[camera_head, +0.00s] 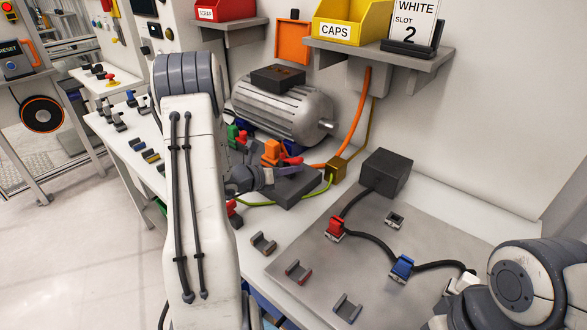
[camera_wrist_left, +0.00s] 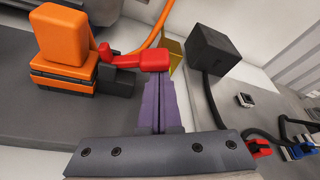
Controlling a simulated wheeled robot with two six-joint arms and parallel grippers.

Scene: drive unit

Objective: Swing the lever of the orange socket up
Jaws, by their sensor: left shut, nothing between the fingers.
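The orange socket (camera_head: 271,151) stands on a dark plate in front of the motor. Its red lever (camera_head: 292,160) sticks out to the right from the socket's side. In the left wrist view the orange socket (camera_wrist_left: 66,42) is at upper left, and the lever (camera_wrist_left: 140,60) extends rightward, roughly level, ending in a wide red paddle. My left gripper (camera_head: 284,170) is shut and empty, reaching in from the left. In the left wrist view its purple fingertips (camera_wrist_left: 155,85) are right at the paddle's lower edge; I cannot tell whether they touch.
The grey motor (camera_head: 285,105) stands behind the socket, with a green connector (camera_head: 233,133) to its left. An orange cable (camera_head: 357,120) and a brass block (camera_head: 337,169) are just right. A black box (camera_head: 386,172) and a grey board with red and blue connectors lie further right.

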